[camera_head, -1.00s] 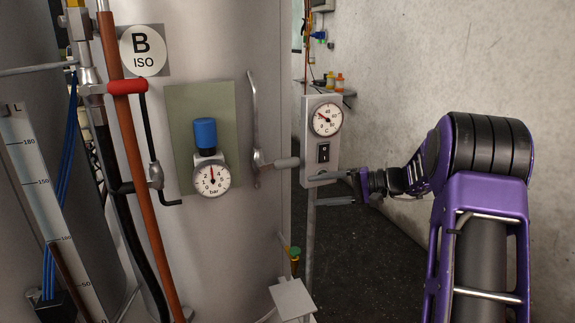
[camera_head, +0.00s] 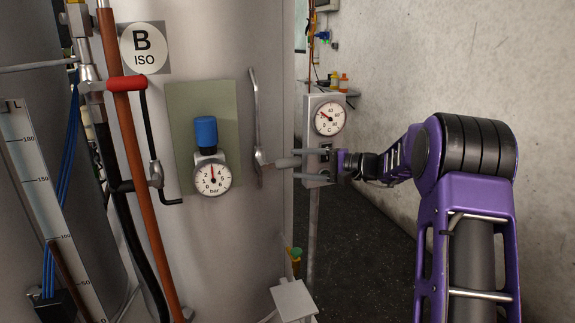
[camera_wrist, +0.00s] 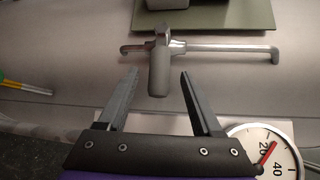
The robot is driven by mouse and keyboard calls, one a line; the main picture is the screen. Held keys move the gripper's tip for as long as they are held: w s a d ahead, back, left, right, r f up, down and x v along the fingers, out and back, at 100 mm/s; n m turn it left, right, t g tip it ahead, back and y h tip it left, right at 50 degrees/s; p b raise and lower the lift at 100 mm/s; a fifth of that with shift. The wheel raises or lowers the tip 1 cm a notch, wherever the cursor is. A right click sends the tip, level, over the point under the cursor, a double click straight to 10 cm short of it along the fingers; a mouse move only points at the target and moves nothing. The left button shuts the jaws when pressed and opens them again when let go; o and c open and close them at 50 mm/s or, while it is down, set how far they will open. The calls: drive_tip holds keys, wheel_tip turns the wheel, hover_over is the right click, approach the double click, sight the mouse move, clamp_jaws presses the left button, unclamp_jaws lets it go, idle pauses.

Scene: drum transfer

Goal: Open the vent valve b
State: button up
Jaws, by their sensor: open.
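Tank B (camera_head: 262,60) carries a round sign reading "B ISO" (camera_head: 144,48). No label reading vent valve is legible. A grey grip (camera_head: 283,162) sticks out from the lower end of an upright metal bar (camera_head: 255,105) on the tank's right side. In the wrist view, the grey grip (camera_wrist: 159,80) points towards me, with the bar (camera_wrist: 215,49) crossing behind it. My gripper (camera_head: 298,166) is open, one finger above the grip and one below in the head view. In the wrist view, my gripper (camera_wrist: 160,76) has the grip's end between its fingertips, with gaps on both sides.
A control box with a temperature dial (camera_head: 329,118) stands close behind my gripper. A blue-capped pressure gauge (camera_head: 212,178) sits on a green plate (camera_head: 181,110). A red-handled lever (camera_head: 127,84) and brown pipe (camera_head: 129,150) are at left. Floor to the right is clear.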

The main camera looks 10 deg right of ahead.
sight(294, 163)
drive_tip(key=shift+x, duration=2.15)
drive_tip(key=shift+c, duration=0.4)
clamp_jaws()
